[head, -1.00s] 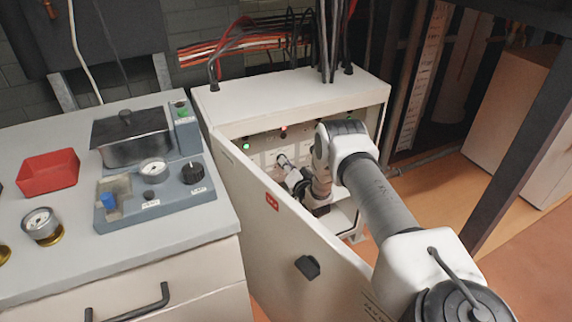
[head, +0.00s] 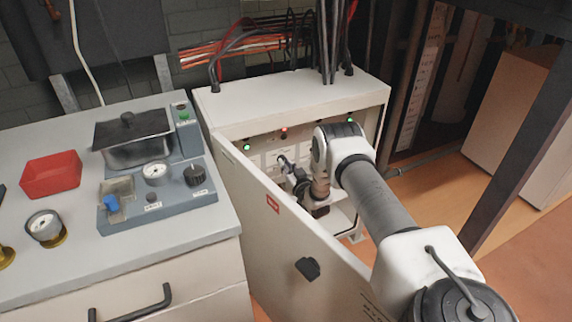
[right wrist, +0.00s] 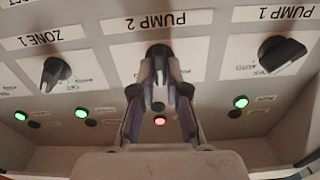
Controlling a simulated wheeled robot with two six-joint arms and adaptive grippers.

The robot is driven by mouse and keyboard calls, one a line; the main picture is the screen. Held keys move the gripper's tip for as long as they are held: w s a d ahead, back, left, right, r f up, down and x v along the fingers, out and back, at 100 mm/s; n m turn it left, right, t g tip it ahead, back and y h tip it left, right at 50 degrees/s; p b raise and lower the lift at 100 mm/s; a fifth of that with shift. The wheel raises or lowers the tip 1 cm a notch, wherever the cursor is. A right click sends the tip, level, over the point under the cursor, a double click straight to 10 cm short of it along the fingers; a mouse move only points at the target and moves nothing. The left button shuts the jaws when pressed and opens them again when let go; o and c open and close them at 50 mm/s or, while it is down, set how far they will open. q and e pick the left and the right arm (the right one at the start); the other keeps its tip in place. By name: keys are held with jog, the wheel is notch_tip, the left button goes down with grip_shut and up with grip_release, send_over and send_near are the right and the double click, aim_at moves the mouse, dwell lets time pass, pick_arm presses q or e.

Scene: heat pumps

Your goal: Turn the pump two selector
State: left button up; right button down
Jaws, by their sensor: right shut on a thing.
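The pump two selector (right wrist: 159,50) is a black knob beneath the upside-down PUMP 2 label in the right wrist view. My right gripper (right wrist: 158,66) is shut on it, with one finger on each side. The fingers hide most of the knob, so I cannot tell its pointer position. In the head view my right gripper (head: 284,164) reaches into the open cabinet (head: 290,94) to its panel. My left gripper is not in view.
The PUMP 1 selector (right wrist: 282,54) and ZONE 1 selector (right wrist: 55,72) flank the held one. A red lamp (right wrist: 160,120) glows nearby, with several green lamps around. The open cabinet door (head: 275,235) stands left of my right arm. A bench (head: 150,245) is further left.

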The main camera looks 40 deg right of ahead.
jog(key=shift+n, duration=0.3)
jog(key=shift+r, duration=0.1)
jog(key=c, duration=1.2)
grip_release()
jog(key=v, duration=1.2)
